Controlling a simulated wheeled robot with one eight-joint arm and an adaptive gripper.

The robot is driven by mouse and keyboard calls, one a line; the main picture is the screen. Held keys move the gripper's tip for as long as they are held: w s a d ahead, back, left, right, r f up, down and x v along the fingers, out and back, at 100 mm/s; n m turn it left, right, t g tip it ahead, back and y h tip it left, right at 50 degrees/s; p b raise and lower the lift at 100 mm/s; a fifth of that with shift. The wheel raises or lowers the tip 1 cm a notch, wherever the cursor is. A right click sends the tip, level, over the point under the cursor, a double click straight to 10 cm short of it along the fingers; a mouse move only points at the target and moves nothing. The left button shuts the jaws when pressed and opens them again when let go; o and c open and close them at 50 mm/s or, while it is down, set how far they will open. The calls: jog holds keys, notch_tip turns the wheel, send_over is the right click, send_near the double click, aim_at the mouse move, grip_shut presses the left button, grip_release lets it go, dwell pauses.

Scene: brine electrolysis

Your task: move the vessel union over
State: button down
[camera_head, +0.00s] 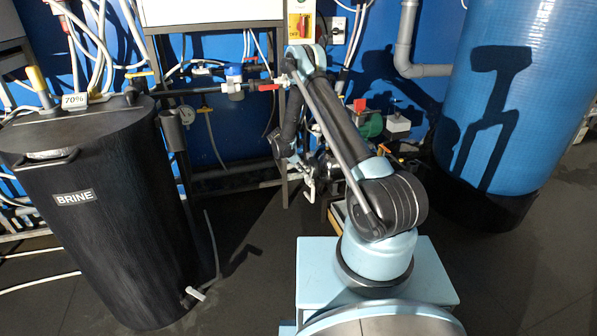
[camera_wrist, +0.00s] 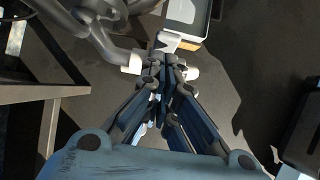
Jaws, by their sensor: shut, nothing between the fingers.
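In the wrist view my gripper (camera_wrist: 165,65) is shut, its dark fingertips together with nothing seen between them. Close around the tips is a pale pipe fitting (camera_wrist: 131,62), its light collar on the left and a light end on the right. It may be the vessel union, but I cannot tell for sure. The fingers hide its middle, and I cannot tell whether they touch it. In the head view my gripper (camera_head: 312,165) points down behind my arm, partly hidden.
A black brine tank (camera_head: 105,215) stands at the left and a big blue tank (camera_head: 515,100) at the right. Grey piping (camera_wrist: 95,25) and a metal frame (camera_wrist: 45,95) lie left of the fingers. A pale tray (camera_wrist: 186,12) sits beyond the tips. Dark floor is open between.

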aim_at(312, 169)
jog(key=shift+d, duration=0.15)
jog(key=shift+w+d+r+y, duration=0.1)
jog(key=shift+w+d+y, duration=0.2)
jog(key=shift+d, duration=0.55)
jog(key=shift+w+d+r+y, duration=0.1)
jog(key=shift+w+d+y, duration=0.2)
jog(key=shift+d, duration=0.5)
jog(key=shift+a, duration=0.1)
